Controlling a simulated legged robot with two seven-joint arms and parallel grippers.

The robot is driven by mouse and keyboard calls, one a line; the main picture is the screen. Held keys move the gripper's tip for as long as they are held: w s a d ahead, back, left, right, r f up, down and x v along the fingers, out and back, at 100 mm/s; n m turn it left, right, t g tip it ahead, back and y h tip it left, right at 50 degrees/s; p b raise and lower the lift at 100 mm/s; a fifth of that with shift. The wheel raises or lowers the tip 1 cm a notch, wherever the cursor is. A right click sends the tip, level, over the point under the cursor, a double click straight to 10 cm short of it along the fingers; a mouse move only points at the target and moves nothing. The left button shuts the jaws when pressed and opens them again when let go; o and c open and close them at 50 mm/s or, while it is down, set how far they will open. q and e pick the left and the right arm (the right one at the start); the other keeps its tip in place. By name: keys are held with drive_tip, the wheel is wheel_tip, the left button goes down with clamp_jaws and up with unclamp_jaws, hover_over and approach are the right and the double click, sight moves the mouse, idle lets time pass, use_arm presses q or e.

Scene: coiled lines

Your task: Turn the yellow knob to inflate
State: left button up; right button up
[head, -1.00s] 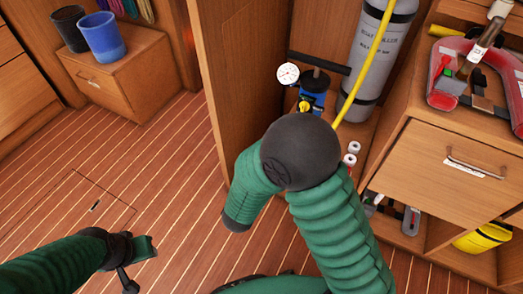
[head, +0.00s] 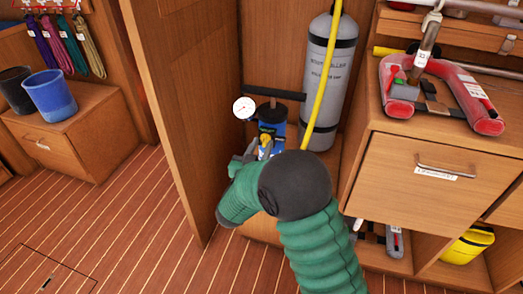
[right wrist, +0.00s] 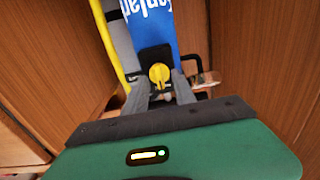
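The yellow knob (head: 265,141) is on the front of a blue pump (head: 273,124) with a black crossbar handle, inside the open locker. In the right wrist view the knob (right wrist: 159,75) sits on a black plate on the blue body (right wrist: 147,30). My right gripper (head: 245,160) is close in front of the knob. In the right wrist view its grey fingers (right wrist: 161,85) are apart, one on each side just below the knob; I cannot tell whether they touch it. My left gripper is out of view.
A round white gauge (head: 243,107) stands left of the pump. A grey cylinder (head: 328,80) with a yellow hose (head: 321,75) is behind right. The locker door (head: 178,110) bounds the left and a drawer unit (head: 430,165) the right. Blue bucket (head: 50,95) stands far left.

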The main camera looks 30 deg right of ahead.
drive_tip(key=shift+w+d, duration=0.15)
drive_tip(key=shift+d, duration=0.05)
clamp_jaws()
drive_tip(key=shift+m, duration=0.5)
drive_tip(key=m, duration=0.2)
drive_tip(key=shift+m+b, duration=0.4)
drive_tip(key=m+b, duration=0.1)
drive_tip(key=m, duration=0.2)
drive_tip(key=shift+f+m, duration=0.15)
drive_tip(key=shift+m, duration=0.25)
drive_tip(key=m+b, duration=0.3)
drive_tip(key=m, duration=0.1)
drive_tip(key=shift+f, duration=0.2)
drive_tip(key=m+b, duration=0.5)
drive_tip(key=m, duration=0.1)
drive_tip(key=shift+s, duration=0.2)
drive_tip(key=shift+m, duration=0.3)
